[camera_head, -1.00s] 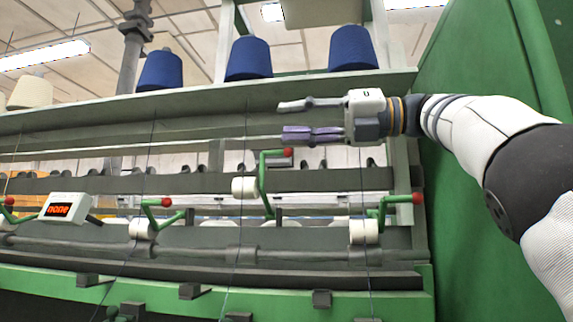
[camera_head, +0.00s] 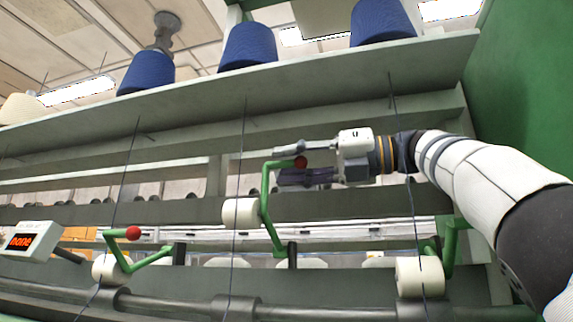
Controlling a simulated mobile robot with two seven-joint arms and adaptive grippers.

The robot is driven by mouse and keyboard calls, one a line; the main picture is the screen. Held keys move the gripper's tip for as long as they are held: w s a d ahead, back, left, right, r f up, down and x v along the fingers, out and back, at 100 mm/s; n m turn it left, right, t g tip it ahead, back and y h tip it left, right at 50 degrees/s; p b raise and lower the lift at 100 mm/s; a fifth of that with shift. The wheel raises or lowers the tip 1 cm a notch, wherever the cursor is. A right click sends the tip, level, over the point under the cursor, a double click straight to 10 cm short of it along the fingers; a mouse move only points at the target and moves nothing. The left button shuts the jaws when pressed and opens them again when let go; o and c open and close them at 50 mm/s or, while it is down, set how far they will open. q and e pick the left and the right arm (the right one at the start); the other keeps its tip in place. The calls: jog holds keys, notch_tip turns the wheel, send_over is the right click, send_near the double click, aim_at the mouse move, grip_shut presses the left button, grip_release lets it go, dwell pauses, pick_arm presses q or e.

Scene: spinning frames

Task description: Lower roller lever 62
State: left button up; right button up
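The middle roller lever is a green cranked bar (camera_head: 266,205) with a red knob (camera_head: 300,162) and a white roller (camera_head: 241,212) beside it. Its bar stands up, higher than the lever to the left. No number 62 is readable on it. My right gripper (camera_head: 281,166) reaches in from the right with its fingers apart, one above the other. The red knob appears between the two fingers. I cannot tell whether they touch it. My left gripper is not in view.
A lowered green lever (camera_head: 118,250) with a red knob stands at the left, and another green lever (camera_head: 450,245) at the right, partly hidden. A display box (camera_head: 28,241) reads "none". Blue spools (camera_head: 247,46) stand on the shelf above. Thin threads hang down in front.

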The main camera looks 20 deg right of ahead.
jog(key=shift+w+a+r, duration=0.1)
jog(key=shift+w+a, duration=0.15)
jog(key=shift+a, duration=0.15)
grip_shut()
